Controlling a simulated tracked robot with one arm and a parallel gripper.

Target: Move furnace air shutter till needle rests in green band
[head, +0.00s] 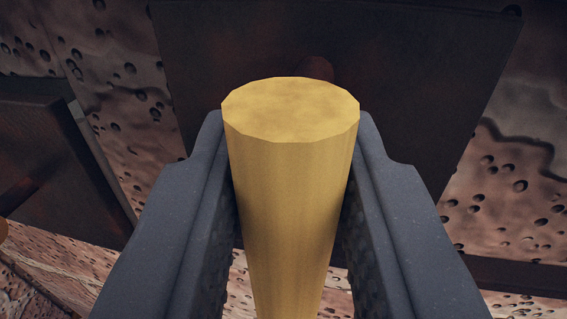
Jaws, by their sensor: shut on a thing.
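A yellow round peg (290,210), which looks like a wooden handle, stands in the middle of the head view. Its flat top faces me, and it narrows toward the bottom of the picture. My gripper (290,128) has one dark grey finger on each side of the peg and is shut on it. The peg's top reaches slightly past the fingertips. A dark brown plate (430,70) lies behind the peg; I cannot tell whether it is the air shutter or how the peg joins it. No needle, gauge or green band shows in this view.
A second dark panel (55,165) stands at the left, with a dark edge beside it. Pitted brown stone-like surface (525,190) shows at the right and around the plates. A dark bar (515,275) crosses at the lower right. Little free room shows around the fingers.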

